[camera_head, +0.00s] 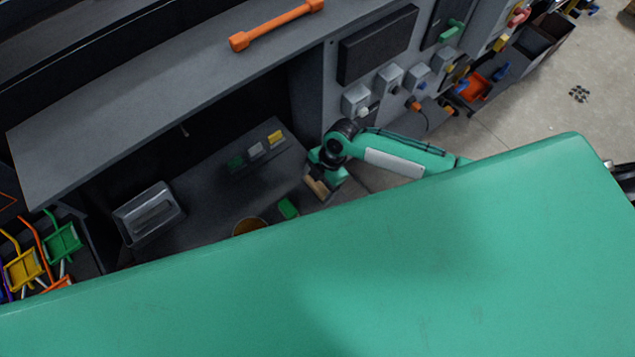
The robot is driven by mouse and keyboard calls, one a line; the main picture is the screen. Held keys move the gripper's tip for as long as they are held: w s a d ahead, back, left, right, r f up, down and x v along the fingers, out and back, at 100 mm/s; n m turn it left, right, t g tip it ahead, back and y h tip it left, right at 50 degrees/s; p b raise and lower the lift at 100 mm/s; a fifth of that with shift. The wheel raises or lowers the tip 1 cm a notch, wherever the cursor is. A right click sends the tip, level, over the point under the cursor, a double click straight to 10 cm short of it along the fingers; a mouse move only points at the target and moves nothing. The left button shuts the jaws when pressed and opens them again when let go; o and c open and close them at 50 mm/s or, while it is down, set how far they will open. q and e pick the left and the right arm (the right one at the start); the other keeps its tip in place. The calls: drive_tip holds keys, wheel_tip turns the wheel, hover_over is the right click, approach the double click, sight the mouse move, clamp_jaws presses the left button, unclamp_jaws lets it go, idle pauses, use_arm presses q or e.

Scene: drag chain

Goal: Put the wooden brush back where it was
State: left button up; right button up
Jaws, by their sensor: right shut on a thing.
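My right gripper (322,174) hangs over the right end of the dark lower surface and is shut on a tan wooden piece, which looks like the wooden brush (318,187). The brush is small in view and partly covered by the gripper and arm. I cannot tell whether it touches the surface below. My left gripper is out of view. My own green body covers the lower part of the head view.
A green block (289,208) and a brown round bowl (249,226), partly hidden, lie left of the gripper. Small green, white and yellow blocks (256,151) stand behind. A grey metal box (149,213) is at left. An upper shelf (140,115) overhangs; a grey panel (336,95) stands behind.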

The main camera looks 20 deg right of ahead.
drive_tip(key=shift+f, duration=0.25)
drive_tip(key=o, duration=1)
drive_tip(key=shift+o, duration=0.2)
drive_tip(key=shift+r, duration=0.2)
drive_tip(key=shift+w+d+r, duration=0.1)
drive_tip(key=shift+d+r, duration=0.05)
drive_tip(key=shift+r, duration=0.05)
drive_tip(key=b+v, duration=0.3)
drive_tip(key=v, duration=0.8)
drive_tip(key=shift+r, duration=0.25)
